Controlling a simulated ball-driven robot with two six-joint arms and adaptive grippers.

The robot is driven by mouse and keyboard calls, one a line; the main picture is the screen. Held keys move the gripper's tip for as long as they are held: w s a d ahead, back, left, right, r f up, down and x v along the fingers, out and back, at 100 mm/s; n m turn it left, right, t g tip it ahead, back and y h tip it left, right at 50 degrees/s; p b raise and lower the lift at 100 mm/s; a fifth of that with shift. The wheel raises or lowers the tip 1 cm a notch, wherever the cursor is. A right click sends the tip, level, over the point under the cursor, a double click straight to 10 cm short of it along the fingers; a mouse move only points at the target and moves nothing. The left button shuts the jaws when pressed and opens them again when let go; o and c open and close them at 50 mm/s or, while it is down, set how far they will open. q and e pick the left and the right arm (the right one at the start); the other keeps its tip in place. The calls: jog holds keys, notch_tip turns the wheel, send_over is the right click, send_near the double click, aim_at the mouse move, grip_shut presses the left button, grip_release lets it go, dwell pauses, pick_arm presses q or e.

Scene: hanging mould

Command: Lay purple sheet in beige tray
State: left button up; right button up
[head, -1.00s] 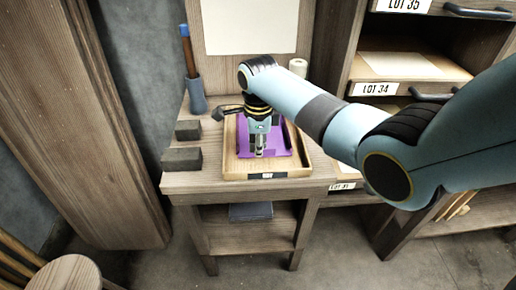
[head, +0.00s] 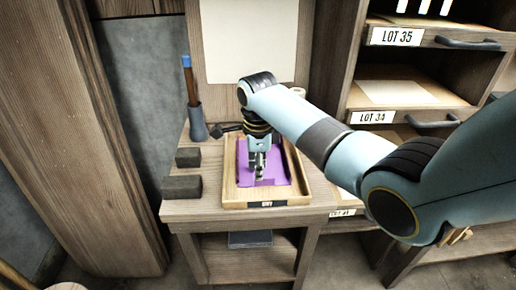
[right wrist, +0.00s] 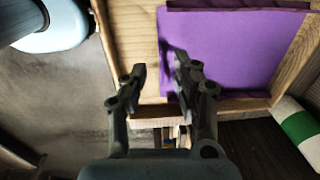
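The purple sheet (head: 246,172) lies in the beige tray (head: 230,199) on the wooden stand, inside the tray's rim. In the right wrist view the sheet (right wrist: 235,55) looks flat, with a darker purple strip along its top edge. My right gripper (head: 259,178) is low over the sheet near the tray's front. In the right wrist view its fingers (right wrist: 162,68) are apart and empty, one overlapping the sheet and the other outside its edge. Part of the sheet is hidden by the gripper. My left gripper is not in view.
Two dark blocks (head: 182,187) sit left of the tray. A holder (head: 198,126) with a blue-tipped stick stands behind them. A pale panel (head: 250,40) is behind the stand. Labelled shelves (head: 420,95) stand at the right.

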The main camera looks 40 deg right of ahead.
notch_tip(320, 180, up, 8)
jog(key=shift+s+a+p, duration=0.15)
jog(key=shift+s+p, duration=0.05)
jog(key=shift+p, duration=0.1)
jog(key=shift+r, duration=0.1)
